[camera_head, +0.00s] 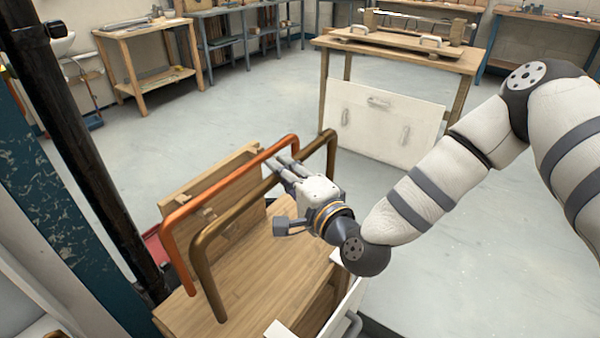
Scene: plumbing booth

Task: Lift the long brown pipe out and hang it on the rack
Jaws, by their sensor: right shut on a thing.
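The long brown pipe (238,204) is a bent, dull bronze bar with a leg at each end. It stands over the wooden bench at the lower middle, its near leg reaching low over the bench top. My right gripper (279,164) comes from the right and is shut on the brown pipe along its top run; the fingers hide that stretch. The fingertips also come close to an orange copper pipe (220,184) just behind; I cannot tell if they touch it. Whether the brown pipe's ends rest on anything is unclear. My left gripper is not in view. I cannot make out a rack for certain.
The wooden bench (255,268) has an upright wooden board (180,188) behind the pipes. A dark post (92,165) stands at the left. A white panel (385,118) leans against a table (440,59) farther back. Open grey floor (480,230) lies to the right.

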